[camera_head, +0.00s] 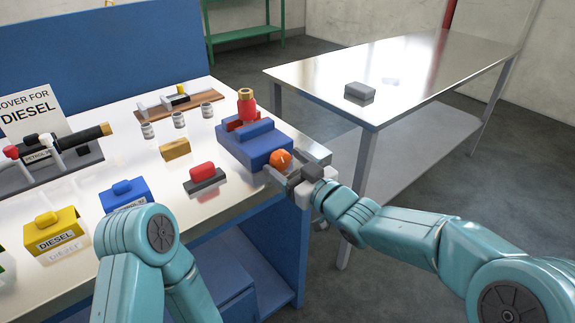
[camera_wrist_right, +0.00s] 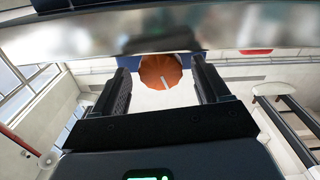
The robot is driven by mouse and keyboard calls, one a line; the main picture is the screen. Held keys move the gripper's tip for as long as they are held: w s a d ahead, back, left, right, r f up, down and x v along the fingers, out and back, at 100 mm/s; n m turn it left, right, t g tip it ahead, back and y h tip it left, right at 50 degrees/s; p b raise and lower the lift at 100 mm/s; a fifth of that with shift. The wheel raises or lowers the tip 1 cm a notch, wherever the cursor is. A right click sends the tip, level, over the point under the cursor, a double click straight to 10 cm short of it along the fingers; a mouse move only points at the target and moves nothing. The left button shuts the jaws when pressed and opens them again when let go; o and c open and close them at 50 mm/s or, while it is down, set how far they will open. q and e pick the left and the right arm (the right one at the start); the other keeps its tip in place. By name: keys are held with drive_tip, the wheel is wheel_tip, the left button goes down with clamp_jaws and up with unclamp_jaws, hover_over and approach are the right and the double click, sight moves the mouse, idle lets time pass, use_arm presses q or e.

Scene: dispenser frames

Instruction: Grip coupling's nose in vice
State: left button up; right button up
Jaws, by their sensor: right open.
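The blue vice (camera_head: 250,142) stands at the bench's right corner, with red jaw parts (camera_head: 234,124) on its far side. The coupling (camera_head: 247,104), red with a brass-coloured top, stands upright at these jaws. Its lower end is hidden, so I cannot tell whether the jaws press on it. An orange knob (camera_head: 279,158) is on the vice's near side. My right gripper (camera_head: 279,172) is open at the knob, one finger on each side. The right wrist view shows the knob (camera_wrist_right: 160,72) between the parted fingers, with gaps beside it. My left gripper is out of view; only its arm shows.
On the bench are a red-handled block (camera_head: 204,175), a brass-coloured block (camera_head: 175,149), blue and yellow labelled boxes (camera_head: 124,193), small metal cups (camera_head: 179,120) and a fuel nozzle (camera_head: 80,140). A metal table (camera_head: 420,70) with a grey block stands at right.

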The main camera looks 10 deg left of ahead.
drive_tip(key=c, duration=1)
drive_tip(key=shift+r+m+p, duration=0.15)
drive_tip(key=shift+m+p, duration=0.6)
drive_tip(key=shift+m, duration=0.35)
drive_tip(key=shift+c, duration=0.2)
drive_tip(key=shift+m+p, duration=0.35)
drive_tip(key=shift+m, duration=0.75)
drive_tip(key=o, duration=1)
drive_tip(key=shift+o, duration=0.2)
drive_tip(key=shift+f, duration=0.2)
drive_tip(key=v, duration=1.6)
drive_tip(key=shift+s+b, duration=0.15)
drive_tip(key=shift+b, duration=0.15)
